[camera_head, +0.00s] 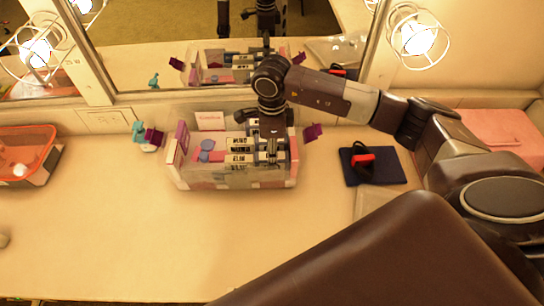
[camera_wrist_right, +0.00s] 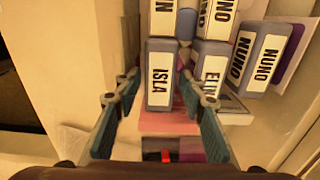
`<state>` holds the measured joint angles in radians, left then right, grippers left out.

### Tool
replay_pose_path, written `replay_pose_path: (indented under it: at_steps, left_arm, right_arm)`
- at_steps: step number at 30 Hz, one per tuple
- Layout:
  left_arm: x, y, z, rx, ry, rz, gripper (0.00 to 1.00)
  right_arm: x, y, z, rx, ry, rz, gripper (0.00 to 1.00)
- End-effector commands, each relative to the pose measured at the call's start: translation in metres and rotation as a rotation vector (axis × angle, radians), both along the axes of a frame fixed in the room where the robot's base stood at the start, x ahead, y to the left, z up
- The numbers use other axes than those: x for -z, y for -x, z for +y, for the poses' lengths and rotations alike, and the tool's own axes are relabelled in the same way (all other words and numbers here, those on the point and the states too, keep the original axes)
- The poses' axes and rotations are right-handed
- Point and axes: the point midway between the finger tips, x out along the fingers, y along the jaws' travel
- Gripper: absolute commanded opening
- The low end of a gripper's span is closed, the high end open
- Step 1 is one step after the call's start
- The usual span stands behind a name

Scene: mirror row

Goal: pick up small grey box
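Several small grey boxes with white name labels stand in a clear-sided tray (camera_head: 235,180) on the counter. In the right wrist view, a grey box labelled ISLA (camera_wrist_right: 160,75) is nearest and central. Other grey boxes, labelled NUNO (camera_wrist_right: 262,60) and ELIN (camera_wrist_right: 211,66), are beside it on the right. My right gripper (camera_wrist_right: 158,78) is open, with one finger on each side of the ISLA box; a gap shows at both sides. In the head view, my right gripper (camera_head: 271,152) points down into the tray, partly hiding the boxes. My left gripper is not in view.
A mirror (camera_head: 170,45) stands behind the counter and reflects the tray and my arm. A dark blue pad (camera_head: 385,172) with a black and red item lies right of the tray. An orange-rimmed bin (camera_head: 48,165) is far left.

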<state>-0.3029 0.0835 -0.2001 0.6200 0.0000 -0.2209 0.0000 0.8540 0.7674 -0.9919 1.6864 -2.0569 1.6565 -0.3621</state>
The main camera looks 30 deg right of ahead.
Motion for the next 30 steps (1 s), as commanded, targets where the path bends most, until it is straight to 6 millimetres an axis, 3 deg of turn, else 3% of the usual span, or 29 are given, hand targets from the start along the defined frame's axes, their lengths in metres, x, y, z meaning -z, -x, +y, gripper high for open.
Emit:
replay_pose_path:
  at_steps: [3,8,18,26,30]
  left_arm:
    - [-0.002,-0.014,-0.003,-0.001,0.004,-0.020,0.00]
    - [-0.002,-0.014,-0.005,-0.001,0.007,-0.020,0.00]
    - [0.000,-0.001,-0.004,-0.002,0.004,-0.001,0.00]
    - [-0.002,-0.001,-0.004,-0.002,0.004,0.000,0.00]
    - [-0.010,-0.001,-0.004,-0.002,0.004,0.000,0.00]
  right_arm:
    - [0.004,0.000,0.000,0.000,0.000,-0.001,0.38]
    - [0.004,0.000,0.000,0.000,0.000,-0.001,0.38]
    - [0.003,0.000,0.000,0.001,0.000,-0.002,0.02]
    - [0.001,-0.001,0.000,0.001,0.000,-0.002,0.02]
    - [-0.013,-0.001,0.000,0.000,0.000,-0.004,0.02]
